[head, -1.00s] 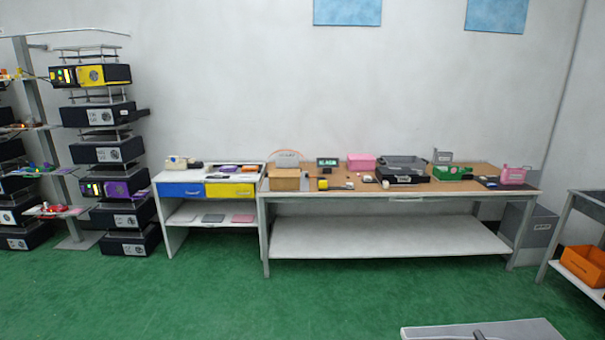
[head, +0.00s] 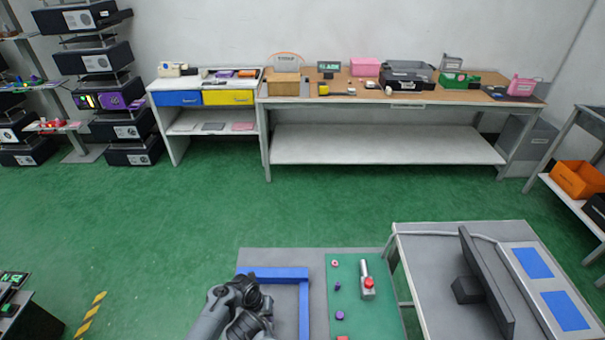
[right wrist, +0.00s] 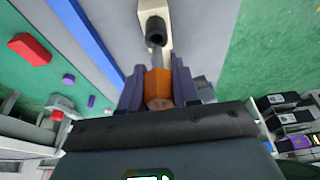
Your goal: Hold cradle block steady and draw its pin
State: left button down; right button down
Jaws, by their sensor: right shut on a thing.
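In the right wrist view, my right gripper (right wrist: 158,88) is shut on an orange grip (right wrist: 158,84), one dark finger on each side. A grey shaft (right wrist: 157,58) runs from the grip towards a black collar (right wrist: 156,32) on a cream block (right wrist: 153,12), apparently the cradle block and its pin. The block is cut off at the frame's edge; how deep the shaft sits I cannot tell. In the head view, a dark grey arm of mine reaches over the grey tabletop (head: 277,262); its fingers and the block are not visible. My left gripper is not identifiable in either view.
A blue frame (head: 304,305) lies on the tabletop. Beside it, a green mat (head: 350,318) holds purple pegs (head: 340,315) and a red-buttoned lever fixture (head: 367,284). A desk with a monitor (head: 485,285) stands to the right. Green floor separates these from the back benches.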

jog(key=shift+r, duration=0.55)
jog(key=shift+r, duration=0.1)
jog(key=shift+r, duration=0.9)
pick_arm(q)
jog(key=c, duration=0.8)
grip_release()
jog(key=shift+r, duration=0.1)
